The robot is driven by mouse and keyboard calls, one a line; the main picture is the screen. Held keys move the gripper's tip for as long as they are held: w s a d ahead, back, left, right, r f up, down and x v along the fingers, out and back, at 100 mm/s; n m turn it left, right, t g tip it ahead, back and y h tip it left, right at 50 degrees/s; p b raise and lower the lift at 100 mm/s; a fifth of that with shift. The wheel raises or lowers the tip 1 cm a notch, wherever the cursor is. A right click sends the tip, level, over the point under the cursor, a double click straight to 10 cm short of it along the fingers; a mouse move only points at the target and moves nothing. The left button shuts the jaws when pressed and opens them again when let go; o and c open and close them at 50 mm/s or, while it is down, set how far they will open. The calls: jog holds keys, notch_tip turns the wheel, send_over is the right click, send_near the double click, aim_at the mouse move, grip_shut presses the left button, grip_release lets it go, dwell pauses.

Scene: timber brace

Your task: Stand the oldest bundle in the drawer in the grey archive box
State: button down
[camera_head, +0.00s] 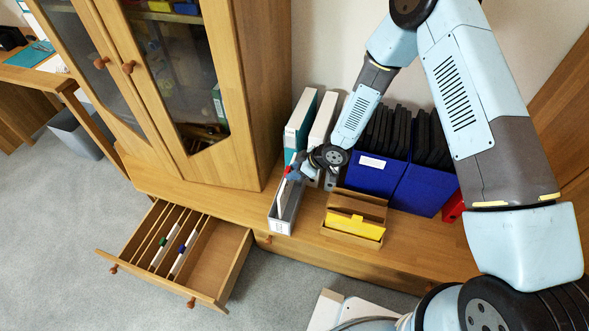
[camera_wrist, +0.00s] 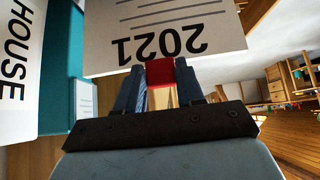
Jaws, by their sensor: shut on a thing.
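My gripper (camera_head: 294,174) is shut on the red tab (camera_wrist: 160,73) of a white bundle (camera_wrist: 165,30). The bundle's face reads 2021, upside down in the wrist view. In the head view the bundle (camera_head: 281,196) hangs upright at the grey archive box (camera_head: 283,226), its lower part seeming to be within the walls. I cannot tell whether it touches the bottom. The open drawer (camera_head: 236,265) at lower left holds a green-tabbed bundle (camera_head: 158,252) and a blue-tabbed bundle (camera_head: 179,260), both between dividers. Their dates are not readable.
A teal-and-white binder (camera_head: 300,125) stands close behind the box. A wooden card box with yellow cards (camera_head: 354,227) is to its right, with blue file boxes (camera_head: 378,177) behind. The glass-door cabinet (camera_head: 190,70) rises at left. A bare strip of wooden top lies left of the grey box.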

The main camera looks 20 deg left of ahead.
jog(key=shift+f, duration=4.4)
jog(key=shift+c, duration=0.7)
grip_release()
notch_tip(320, 180, up, 8)
send_over(289, 187)
jog(key=d, duration=0.2)
jog(key=shift+w, duration=0.2)
